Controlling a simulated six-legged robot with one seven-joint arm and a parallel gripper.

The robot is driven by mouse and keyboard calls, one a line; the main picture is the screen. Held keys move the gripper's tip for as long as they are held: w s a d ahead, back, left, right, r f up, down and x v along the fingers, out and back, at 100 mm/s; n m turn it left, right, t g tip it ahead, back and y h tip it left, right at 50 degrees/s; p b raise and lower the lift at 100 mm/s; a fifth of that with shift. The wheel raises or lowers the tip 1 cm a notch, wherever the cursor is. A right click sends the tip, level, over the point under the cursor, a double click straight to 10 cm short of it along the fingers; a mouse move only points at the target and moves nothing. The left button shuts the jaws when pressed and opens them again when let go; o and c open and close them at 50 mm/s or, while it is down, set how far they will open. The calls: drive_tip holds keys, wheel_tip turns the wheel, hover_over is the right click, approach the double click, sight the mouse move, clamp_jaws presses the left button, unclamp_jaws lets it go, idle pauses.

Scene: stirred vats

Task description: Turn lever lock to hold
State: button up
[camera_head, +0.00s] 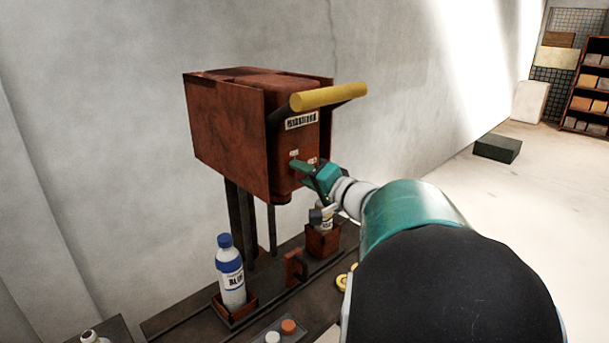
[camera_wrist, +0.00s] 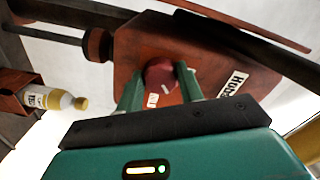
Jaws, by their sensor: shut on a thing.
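The lever lock appears to be a dark red round knob (camera_wrist: 160,75) with a white pointer line on the front of a rusty red machine head (camera_head: 225,130). My gripper (camera_wrist: 157,82) is shut on this knob, one green finger on each side. In the head view my gripper (camera_head: 302,170) reaches the machine's front face from the right and hides the knob. Small white labels (camera_head: 294,153) sit beside it; one label (camera_wrist: 153,100) shows between my fingers, its text too small to read. A lever with a yellow grip (camera_head: 328,96) sticks out above.
A blue-capped bottle (camera_head: 231,275) stands in a holder on the bench below. Another bottle with a yellow cap (camera_wrist: 50,98) sits in a holder under the machine. White and orange buttons (camera_head: 288,326) are at the front. The floor to the right is mostly clear.

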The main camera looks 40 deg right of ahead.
drive_tip(key=m, duration=0.8)
drive_tip(key=shift+s+r, duration=0.1)
drive_tip(key=shift+r, duration=0.05)
drive_tip(key=shift+m, duration=0.3)
drive_tip(key=o, duration=1)
drive_tip(key=s, duration=1.3)
drive_tip(key=shift+s+d, duration=0.2)
drive_tip(key=shift+s, duration=0.15)
